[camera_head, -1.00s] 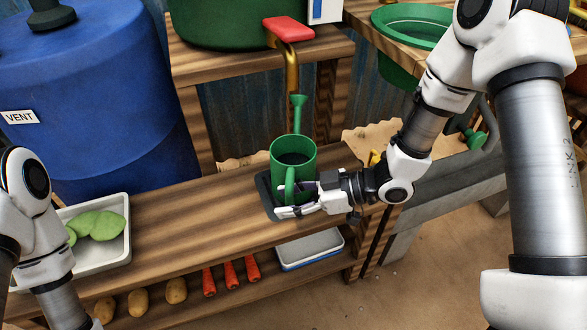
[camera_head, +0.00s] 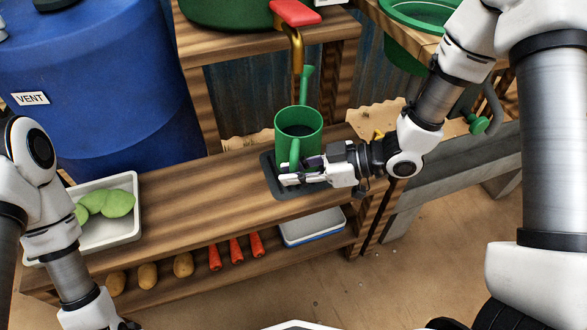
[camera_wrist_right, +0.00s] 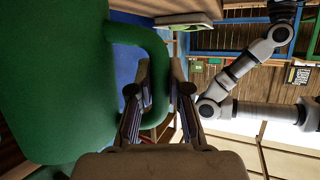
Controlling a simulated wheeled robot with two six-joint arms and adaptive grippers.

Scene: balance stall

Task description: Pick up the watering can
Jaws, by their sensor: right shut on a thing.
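The green watering can (camera_head: 299,122) is upright over the dark mat (camera_head: 270,176) on the wooden bench, under the brass tap. Its open top shows a dark inside and its spout points to the back. My right gripper (camera_head: 296,175) is shut on the can's handle (camera_head: 294,152) at the near side. The can looks slightly raised off the mat, but its base is partly hidden by the gripper. In the right wrist view, the handle (camera_wrist_right: 145,38) passes between the two fingers (camera_wrist_right: 160,98), and the can body (camera_wrist_right: 55,80) fills the left. My left gripper's fingers are out of view.
A brass tap with a red handle (camera_head: 296,12) hangs just behind the can. A blue barrel (camera_head: 95,90) stands left. A white tray (camera_head: 133,230) with green vegetables is on the bench's left. Carrots (camera_head: 236,249) and potatoes lie on the lower shelf.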

